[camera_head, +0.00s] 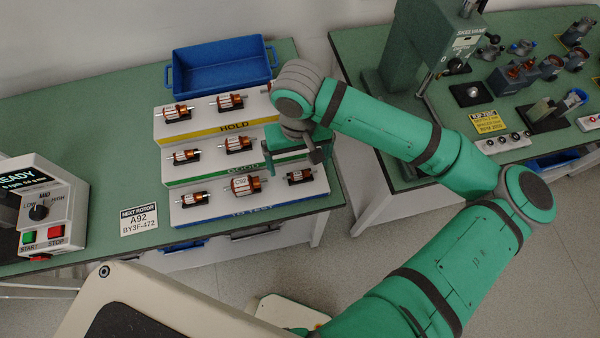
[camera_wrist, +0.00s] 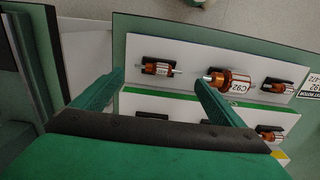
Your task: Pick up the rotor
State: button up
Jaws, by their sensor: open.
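Several copper-wound rotors lie on a white three-step stand (camera_head: 214,213) labelled HOLD, GOOD and, on the lowest step, apparently TO TEST. The lowest step holds a left rotor (camera_head: 194,198), a larger middle rotor (camera_head: 243,185) and a right rotor (camera_head: 298,176). In the wrist view, the larger rotor (camera_wrist: 237,83) reads C92, and the right rotor (camera_wrist: 157,69) appears at the left, its label too small to read. My gripper (camera_wrist: 161,80) is open and empty, its fingertips on either side of that right rotor in the picture. I cannot tell the height between them.
A sign (camera_head: 139,219) reads NEXT ROTOR A92 BY3F-472. A tester (camera_head: 45,205) with READY on its screen stands at left. A blue bin (camera_head: 220,68) sits behind the stand. A second bench (camera_head: 350,45) at right carries a green press (camera_head: 425,40) and parts.

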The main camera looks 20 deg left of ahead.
aim_at(300, 172)
jog(key=shift+w+d+f, duration=0.15)
jog(key=shift+f, duration=2.55)
jog(key=c, duration=1.1)
jog(key=shift+r, duration=0.2)
